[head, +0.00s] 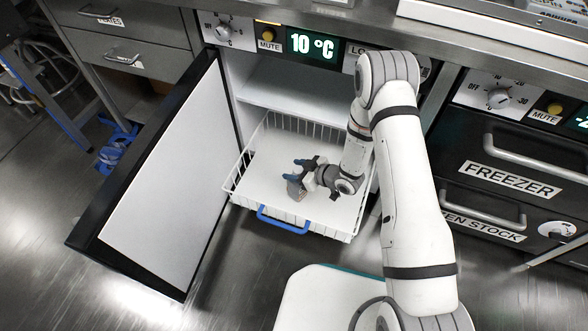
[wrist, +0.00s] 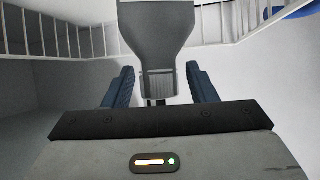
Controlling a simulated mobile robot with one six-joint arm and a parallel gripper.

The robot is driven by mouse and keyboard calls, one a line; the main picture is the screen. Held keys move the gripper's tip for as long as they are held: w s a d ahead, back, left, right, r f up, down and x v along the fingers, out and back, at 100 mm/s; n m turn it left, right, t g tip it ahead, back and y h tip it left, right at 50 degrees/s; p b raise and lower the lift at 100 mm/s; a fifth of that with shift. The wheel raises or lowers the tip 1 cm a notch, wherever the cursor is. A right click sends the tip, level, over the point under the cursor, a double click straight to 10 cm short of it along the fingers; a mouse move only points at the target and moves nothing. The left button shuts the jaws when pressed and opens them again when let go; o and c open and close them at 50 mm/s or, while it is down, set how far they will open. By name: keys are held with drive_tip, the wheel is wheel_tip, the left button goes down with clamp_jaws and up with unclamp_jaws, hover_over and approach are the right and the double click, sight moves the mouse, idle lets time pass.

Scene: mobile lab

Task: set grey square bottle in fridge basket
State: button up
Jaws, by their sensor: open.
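The grey square bottle (head: 295,189) is inside the white wire fridge basket (head: 276,223), over its pale floor. In the wrist view the bottle (wrist: 157,28) shows its broad body at the top, with its narrower neck end toward my gripper. My gripper (head: 297,172) reaches down into the basket from the right, at the bottle. In the wrist view my gripper (wrist: 160,84) is open, with the neck end between its blue fingers and a gap on each side. Whether the bottle's base fully rests on the basket floor is hard to tell.
The basket is pulled out of the fridge, its blue handle (head: 284,220) in front. The fridge door (head: 165,175) stands open on the left. A white shelf (head: 290,100) lies above the basket at the back. Closed freezer drawers (head: 515,165) are on the right.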

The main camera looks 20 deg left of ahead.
drive_tip(key=p+v, duration=0.3)
drive_tip(key=v, duration=0.8)
drive_tip(key=shift+d, duration=0.3)
drive_tip(key=shift+s, duration=0.1)
